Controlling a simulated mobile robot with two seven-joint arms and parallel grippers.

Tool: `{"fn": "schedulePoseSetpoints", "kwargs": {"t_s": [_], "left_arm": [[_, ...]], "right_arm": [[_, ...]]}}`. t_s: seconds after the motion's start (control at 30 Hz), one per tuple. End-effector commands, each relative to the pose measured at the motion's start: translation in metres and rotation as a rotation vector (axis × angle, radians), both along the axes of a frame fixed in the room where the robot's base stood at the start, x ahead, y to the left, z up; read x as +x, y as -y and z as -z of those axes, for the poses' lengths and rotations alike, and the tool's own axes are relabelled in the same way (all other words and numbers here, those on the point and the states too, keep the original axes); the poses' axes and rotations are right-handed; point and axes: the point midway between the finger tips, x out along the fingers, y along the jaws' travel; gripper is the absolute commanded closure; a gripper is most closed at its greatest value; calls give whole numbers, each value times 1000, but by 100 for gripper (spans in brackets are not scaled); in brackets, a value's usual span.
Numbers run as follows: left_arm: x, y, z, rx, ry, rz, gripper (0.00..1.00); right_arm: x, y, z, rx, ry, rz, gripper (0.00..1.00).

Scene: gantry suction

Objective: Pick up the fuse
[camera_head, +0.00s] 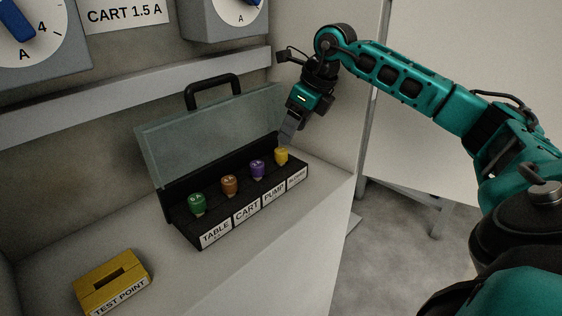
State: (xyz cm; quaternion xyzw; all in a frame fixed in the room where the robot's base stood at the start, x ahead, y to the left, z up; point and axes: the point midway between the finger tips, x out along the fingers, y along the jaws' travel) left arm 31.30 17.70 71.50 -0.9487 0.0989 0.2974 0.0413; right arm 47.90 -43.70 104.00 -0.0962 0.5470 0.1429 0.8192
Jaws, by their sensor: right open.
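Coloured fuses stand upright in a row in an open black case (185,233) on the bench: a green fuse (197,203), an orange fuse (229,186), a purple fuse (257,169) and a yellow fuse (281,156). White labels in front read TABLE, CART and PUMP; the fourth, by the yellow fuse, is too small to read surely. My right gripper (286,137) is open and points down just above and behind the yellow fuse. I cannot tell whether it touches that fuse. My left gripper is out of view.
The case's translucent lid (200,135) stands open behind the fuses, with a black handle on top. A yellow TEST POINT block (112,280) with a slot sits front left. Dials and a CART 1.5 A sign (123,13) are on the wall.

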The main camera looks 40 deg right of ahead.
Motion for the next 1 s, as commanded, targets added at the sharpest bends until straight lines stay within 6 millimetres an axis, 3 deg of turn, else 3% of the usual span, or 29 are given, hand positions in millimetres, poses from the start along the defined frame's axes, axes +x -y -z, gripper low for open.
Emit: {"fn": "schedulePoseSetpoints", "kwargs": {"t_s": [0.37,0.6,1.0], "left_arm": [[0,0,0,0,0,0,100],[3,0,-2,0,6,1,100],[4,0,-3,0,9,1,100]], "right_arm": [[18,-14,42,3,-3,-2,37],[20,-14,45,1,0,0,37],[19,-14,45,1,0,0,75]]}}
